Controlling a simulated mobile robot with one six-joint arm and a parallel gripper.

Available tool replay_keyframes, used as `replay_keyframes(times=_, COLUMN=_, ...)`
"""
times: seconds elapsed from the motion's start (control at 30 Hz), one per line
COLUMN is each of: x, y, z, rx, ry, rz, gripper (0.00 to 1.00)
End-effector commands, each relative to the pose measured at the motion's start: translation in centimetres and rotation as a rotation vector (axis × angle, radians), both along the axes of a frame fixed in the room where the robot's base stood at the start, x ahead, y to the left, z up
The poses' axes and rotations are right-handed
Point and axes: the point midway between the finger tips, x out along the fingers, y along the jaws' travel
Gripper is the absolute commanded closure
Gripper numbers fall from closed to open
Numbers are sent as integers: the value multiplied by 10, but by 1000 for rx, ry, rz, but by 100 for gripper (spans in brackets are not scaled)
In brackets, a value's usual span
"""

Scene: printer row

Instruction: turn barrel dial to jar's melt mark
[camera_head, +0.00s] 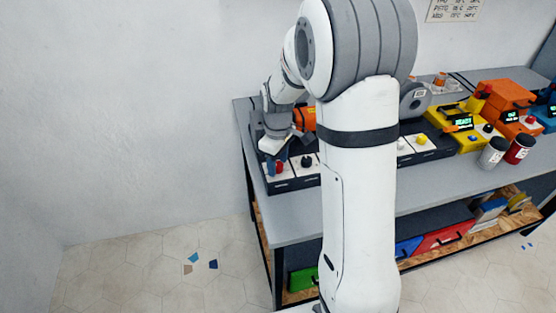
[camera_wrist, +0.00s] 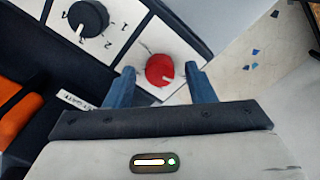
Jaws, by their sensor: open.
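In the head view the red dial (camera_head: 279,168) and black dial (camera_head: 306,161) are at the bench's left end, under my gripper. A grey-white jar (camera_head: 493,151) and a red jar (camera_head: 519,148) stand at the right; their marks are unreadable.
A yellow machine (camera_head: 459,124) and an orange machine (camera_head: 507,110) with lit displays stand on the grey bench (camera_head: 300,217). A chart (camera_head: 454,10) hangs on the wall. Another dial, yellow (camera_head: 422,140), is right of my arm.

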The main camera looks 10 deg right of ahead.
Motion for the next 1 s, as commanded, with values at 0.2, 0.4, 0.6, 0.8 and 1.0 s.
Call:
replay_keyframes(times=0.2, x=0, y=0, z=0, rx=0, ry=0, rz=-1, gripper=58)
replay_keyframes(times=0.4, x=0, y=0, z=0, rx=0, ry=0, rz=-1, gripper=74)
replay_keyframes(times=0.6, x=0, y=-1, z=1, rx=0, ry=0, rz=-2, gripper=91)
replay_keyframes(times=0.8, x=0, y=-1, z=1, rx=0, ry=0, rz=-7, gripper=95)
replay_keyframes(times=1.0, x=0, y=-1, z=0, rx=0, ry=0, rz=-57, gripper=95)
